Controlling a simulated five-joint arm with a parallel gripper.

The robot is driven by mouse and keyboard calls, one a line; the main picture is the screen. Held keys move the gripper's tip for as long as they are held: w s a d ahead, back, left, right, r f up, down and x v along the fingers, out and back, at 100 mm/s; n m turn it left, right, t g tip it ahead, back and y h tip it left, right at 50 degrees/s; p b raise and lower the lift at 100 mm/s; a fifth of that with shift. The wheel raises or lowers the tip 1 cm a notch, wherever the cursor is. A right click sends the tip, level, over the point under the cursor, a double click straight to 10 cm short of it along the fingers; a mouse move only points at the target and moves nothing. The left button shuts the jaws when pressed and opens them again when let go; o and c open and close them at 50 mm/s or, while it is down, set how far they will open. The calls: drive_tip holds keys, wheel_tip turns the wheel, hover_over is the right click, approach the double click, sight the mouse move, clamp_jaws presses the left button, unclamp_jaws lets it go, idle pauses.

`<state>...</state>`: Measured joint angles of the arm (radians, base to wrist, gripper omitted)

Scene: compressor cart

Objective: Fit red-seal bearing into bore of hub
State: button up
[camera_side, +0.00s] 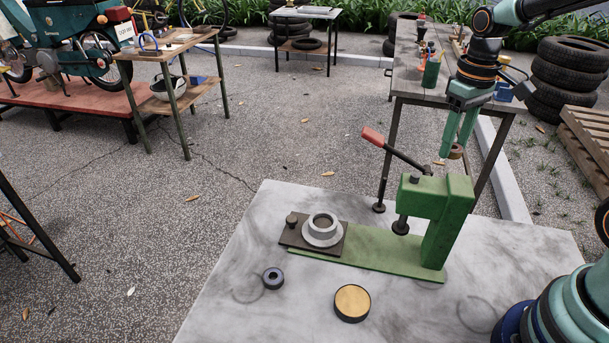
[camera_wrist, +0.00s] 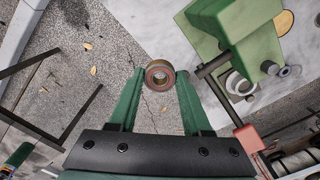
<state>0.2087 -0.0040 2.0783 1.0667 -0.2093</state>
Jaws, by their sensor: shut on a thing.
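The red-seal bearing (camera_wrist: 160,65) is a brass-brown ring with a red face, between my fingertips in the wrist view. It shows small and brownish in the side view (camera_side: 457,153). My gripper (camera_side: 453,152) is shut on it, in the air to the right of and above the green press. The hub (camera_side: 322,236) is a pale grey flanged ring with an open bore, on a dark plate (camera_side: 297,239) at the left end of the press base.
The green press (camera_side: 450,210) has a red-handled lever (camera_side: 373,137) angled up between my gripper and the hub. A bearing with a dark blue ring (camera_side: 273,278) and a yellow-topped round tin (camera_side: 352,302) sit on the pale table (camera_side: 230,315). The table's left front is mostly clear.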

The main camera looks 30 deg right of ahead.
idle(0.3)
wheel_tip(320, 180, up, 11)
drive_tip(key=n, duration=0.6)
hover_over(323, 224)
wheel_tip(323, 224, down, 16)
drive_tip(key=shift+f, duration=0.35)
drive_tip(key=shift+f, duration=2.9)
drive_tip(key=shift+f, duration=0.7)
